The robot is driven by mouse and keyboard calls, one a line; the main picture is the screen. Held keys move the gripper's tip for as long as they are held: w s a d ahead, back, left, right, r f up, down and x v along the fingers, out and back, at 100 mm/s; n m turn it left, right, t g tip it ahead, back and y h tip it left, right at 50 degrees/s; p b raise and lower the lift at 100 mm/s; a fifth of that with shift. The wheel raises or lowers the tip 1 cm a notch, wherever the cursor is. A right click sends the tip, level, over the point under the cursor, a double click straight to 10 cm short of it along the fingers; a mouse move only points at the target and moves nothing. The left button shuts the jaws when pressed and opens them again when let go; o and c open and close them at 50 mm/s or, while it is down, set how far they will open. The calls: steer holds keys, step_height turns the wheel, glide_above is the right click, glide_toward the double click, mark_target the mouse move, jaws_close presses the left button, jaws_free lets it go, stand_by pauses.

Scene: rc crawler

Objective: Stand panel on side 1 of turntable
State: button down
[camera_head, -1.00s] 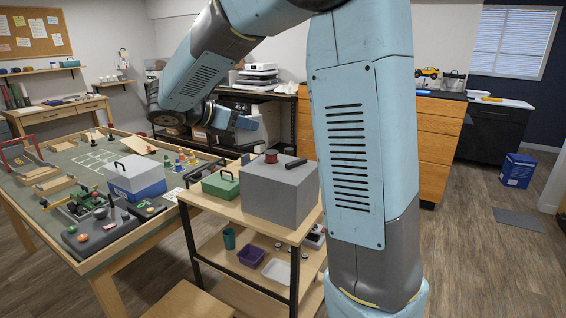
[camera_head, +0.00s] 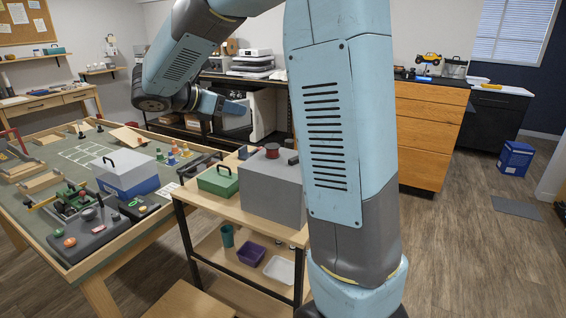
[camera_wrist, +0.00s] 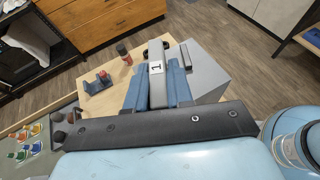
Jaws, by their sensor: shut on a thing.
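My gripper (camera_wrist: 157,88) shows in the wrist view with its blue fingers closed on a narrow grey piece (camera_wrist: 157,47) that carries a white label marked "1". I take this for the panel, but its full shape is hidden by the fingers and the viewing angle. In the head view my gripper (camera_head: 232,106) hangs above and behind the cart, clear of the things on it. What it holds is too small to tell there. I cannot make out the turntable for certain in either view.

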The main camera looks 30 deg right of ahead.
steer(key=shift+d+f, duration=3.25)
steer(key=shift+d, duration=0.3)
steer(key=shift+d+f, duration=3.25)
steer(key=shift+d, duration=0.25)
steer(key=shift+w+f, duration=0.1)
steer(key=c, duration=1)
jaws_free()
